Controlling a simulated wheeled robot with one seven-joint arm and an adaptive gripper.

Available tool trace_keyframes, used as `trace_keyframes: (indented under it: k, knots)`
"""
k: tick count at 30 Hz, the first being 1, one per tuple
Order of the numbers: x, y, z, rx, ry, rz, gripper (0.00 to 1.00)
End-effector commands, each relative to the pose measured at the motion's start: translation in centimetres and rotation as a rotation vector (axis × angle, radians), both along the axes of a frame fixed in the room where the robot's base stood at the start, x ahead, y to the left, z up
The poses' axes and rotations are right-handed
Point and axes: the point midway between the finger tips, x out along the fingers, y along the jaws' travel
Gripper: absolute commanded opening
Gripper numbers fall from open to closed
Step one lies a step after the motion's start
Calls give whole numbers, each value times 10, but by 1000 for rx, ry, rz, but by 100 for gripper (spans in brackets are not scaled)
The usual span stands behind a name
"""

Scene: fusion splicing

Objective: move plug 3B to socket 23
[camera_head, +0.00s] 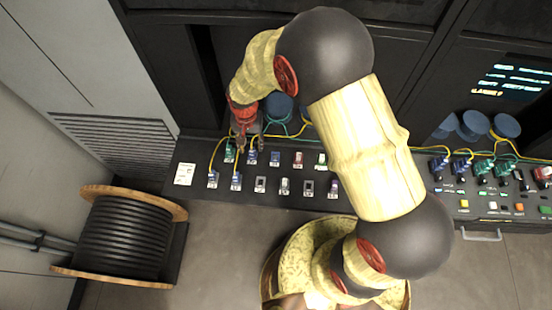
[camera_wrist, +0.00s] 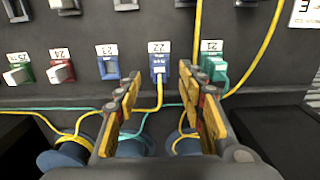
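In the wrist view, socket 23 (camera_wrist: 108,68) is a blue-framed socket with no cable, left of socket 22. A blue plug (camera_wrist: 158,67) with a yellow cable sits at the label 22; its small print is not readable, so I cannot confirm it is 3B. My gripper (camera_wrist: 161,108) is open and empty, its yellow-padded fingers apart, just short of the blue plug and roughly lined up with it. In the head view my gripper (camera_head: 245,143) hangs over the far row's left end, partly hiding the plug there. Socket 23 (camera_head: 275,159) lies to its right.
A green plug (camera_wrist: 215,68) sits at 21, close to the right finger. Red socket 24 (camera_wrist: 61,73) and green socket 25 (camera_wrist: 18,76) are at left. Yellow cables run nearby. Blue spools (camera_wrist: 68,158) stand behind the panel. A cable drum (camera_head: 118,237) stands left.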

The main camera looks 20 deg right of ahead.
Motion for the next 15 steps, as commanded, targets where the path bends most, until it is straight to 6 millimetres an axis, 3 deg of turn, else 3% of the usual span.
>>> trace_keyframes:
  k: [1,6,15]
  knots:
    - [0,0,-11,0,0,0,39]
    - [0,0,-30,-1,1,0,39]
    - [0,0,-37,0,0,0,39]
